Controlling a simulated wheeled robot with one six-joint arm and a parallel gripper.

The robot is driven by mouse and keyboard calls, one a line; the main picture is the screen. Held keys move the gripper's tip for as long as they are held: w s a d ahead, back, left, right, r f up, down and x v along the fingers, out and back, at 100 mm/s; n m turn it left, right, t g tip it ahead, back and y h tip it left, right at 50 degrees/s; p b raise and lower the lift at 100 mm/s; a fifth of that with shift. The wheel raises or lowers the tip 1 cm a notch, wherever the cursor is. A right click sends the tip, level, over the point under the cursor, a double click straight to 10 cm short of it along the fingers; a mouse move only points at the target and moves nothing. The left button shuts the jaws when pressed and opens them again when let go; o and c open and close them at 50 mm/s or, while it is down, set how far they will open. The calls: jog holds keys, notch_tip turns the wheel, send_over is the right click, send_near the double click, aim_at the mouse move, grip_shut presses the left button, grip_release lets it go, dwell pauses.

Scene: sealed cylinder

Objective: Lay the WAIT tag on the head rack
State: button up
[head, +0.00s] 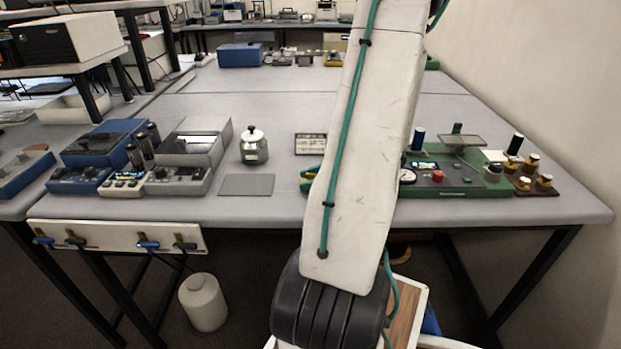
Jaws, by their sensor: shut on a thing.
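A small brown rack (536,187) stands near the right end of the bench and holds several brass-and-white pieces; it looks like the head rack. A dark upright piece with a brass base stands at its back edge. I cannot make out the WAIT tag in this view. My gripper is not visible; my pale arm with its teal cable crosses the middle of the picture and hides part of the bench.
Left of the rack is a green-based machine (455,178) with a red knob. A lidded metal pot (254,146), a grey mat (246,185) and a small framed panel (310,144) lie left of my arm. Instruments (100,148) crowd the left. The bench behind is mostly clear.

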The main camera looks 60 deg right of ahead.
jog(key=o, duration=0.9)
jog(key=shift+f, duration=0.15)
jog(key=shift+o, duration=0.2)
